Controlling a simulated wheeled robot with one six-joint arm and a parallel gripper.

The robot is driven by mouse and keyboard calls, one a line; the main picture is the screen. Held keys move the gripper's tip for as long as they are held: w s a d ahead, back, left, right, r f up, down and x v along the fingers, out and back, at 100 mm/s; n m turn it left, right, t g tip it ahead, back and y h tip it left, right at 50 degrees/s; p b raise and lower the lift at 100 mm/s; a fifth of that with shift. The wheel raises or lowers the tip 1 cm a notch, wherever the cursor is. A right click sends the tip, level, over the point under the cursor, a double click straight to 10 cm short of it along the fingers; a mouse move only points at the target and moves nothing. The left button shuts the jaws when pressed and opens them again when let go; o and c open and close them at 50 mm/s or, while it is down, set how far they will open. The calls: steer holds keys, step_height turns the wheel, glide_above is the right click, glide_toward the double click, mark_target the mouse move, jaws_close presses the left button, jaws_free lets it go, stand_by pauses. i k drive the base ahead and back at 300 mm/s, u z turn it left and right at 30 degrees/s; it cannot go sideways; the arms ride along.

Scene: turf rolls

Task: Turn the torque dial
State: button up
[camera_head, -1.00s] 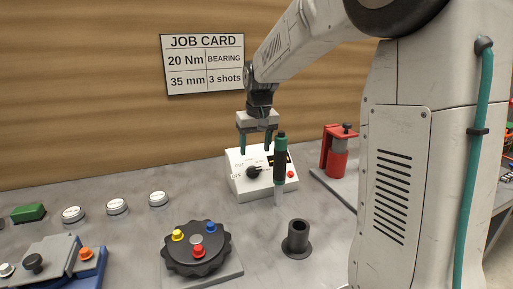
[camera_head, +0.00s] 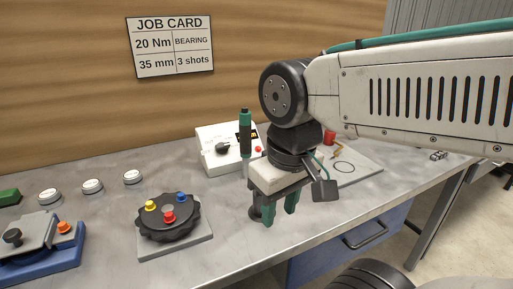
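The torque dial (camera_head: 222,148) is a black knob on the front of a white box (camera_head: 209,163) at the back of the bench. The dial's pointer is too small to read.
A black turntable (camera_head: 168,218) with yellow, blue and red knobs sits front left. Several white buttons (camera_head: 93,187) line the back. A job card (camera_head: 171,46) reads 20 Nm, 35 mm, 3 shots.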

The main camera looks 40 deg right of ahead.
mark_target(222, 147)
steer(key=u, duration=0.05)
steer(key=k, duration=0.25)
steer(key=u, duration=1.8)
steer(key=i, duration=0.8)
steer(key=z, duration=1.75)
